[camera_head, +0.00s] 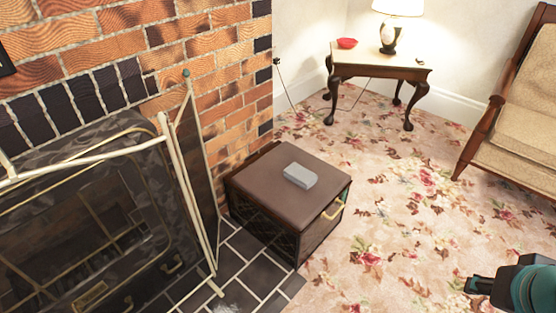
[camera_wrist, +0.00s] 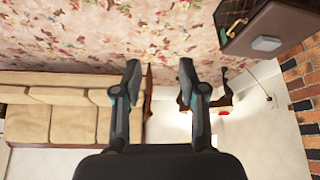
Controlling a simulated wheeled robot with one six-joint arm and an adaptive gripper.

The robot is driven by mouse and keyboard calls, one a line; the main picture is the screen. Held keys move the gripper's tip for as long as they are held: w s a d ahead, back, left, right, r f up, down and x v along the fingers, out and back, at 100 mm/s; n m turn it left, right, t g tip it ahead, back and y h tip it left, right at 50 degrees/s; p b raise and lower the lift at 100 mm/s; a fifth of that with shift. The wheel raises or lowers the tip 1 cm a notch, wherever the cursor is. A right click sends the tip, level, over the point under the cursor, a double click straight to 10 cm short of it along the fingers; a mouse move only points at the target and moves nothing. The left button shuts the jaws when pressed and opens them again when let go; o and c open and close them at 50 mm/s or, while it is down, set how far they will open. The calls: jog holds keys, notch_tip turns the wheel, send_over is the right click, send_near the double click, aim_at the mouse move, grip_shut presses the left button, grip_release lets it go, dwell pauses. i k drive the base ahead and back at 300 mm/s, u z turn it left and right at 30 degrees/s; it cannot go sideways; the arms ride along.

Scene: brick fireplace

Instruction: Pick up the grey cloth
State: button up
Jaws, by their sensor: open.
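The grey cloth (camera_head: 300,175) is a small, folded-looking grey block. It lies on the brown top of a dark box (camera_head: 265,185) beside the fireplace. In the wrist view the cloth (camera_wrist: 266,43) shows at the upper right on the box (camera_wrist: 285,25). My gripper (camera_wrist: 158,75) is open and empty, its two fingers apart, with floral carpet and furniture behind them. It is well away from the cloth. In the head view only part of my arm shows at the lower right corner, and the fingertips are not visible there.
A fireplace screen (camera_head: 185,190) stands close to the left of the box, with a brick wall (camera_head: 235,100) behind. A sofa (camera_head: 520,120) stands at the right. Carpet right of the box is clear.

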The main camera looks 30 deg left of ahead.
aim_at(304, 178)
jog(key=u, duration=0.7)
jog(key=i, duration=0.95)
jog(key=u, duration=0.7)
